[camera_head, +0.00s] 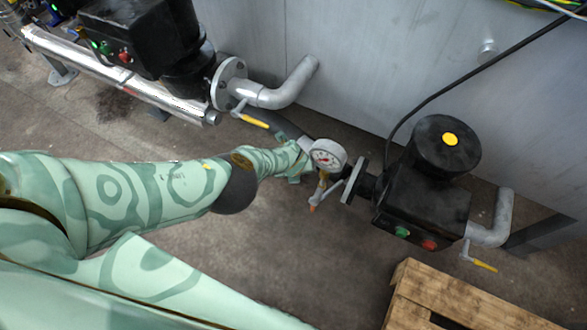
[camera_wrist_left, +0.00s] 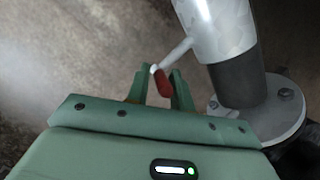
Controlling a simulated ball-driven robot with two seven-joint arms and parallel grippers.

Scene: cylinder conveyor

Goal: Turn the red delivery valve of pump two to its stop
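The red handle (camera_wrist_left: 163,82) of a small valve lever sits between my left gripper's fingertips in the left wrist view. My left gripper (camera_wrist_left: 160,88) is open around it, with a gap on the handle's left side; contact on the right cannot be told. The lever comes off a pale pipe (camera_wrist_left: 220,30). In the head view my left gripper (camera_head: 299,165) reaches in beside a round pressure gauge (camera_head: 327,156), and the handle there is not clear. My right gripper is not in view.
A black pump (camera_head: 425,195) with green and red buttons stands right of the gauge, behind a flange (camera_head: 354,180). Another black pump (camera_head: 140,40) stands upper left. Yellow levers (camera_head: 254,121) (camera_head: 484,265) sit on pipes. A wooden pallet (camera_head: 410,295) lies lower right. Floor between is clear.

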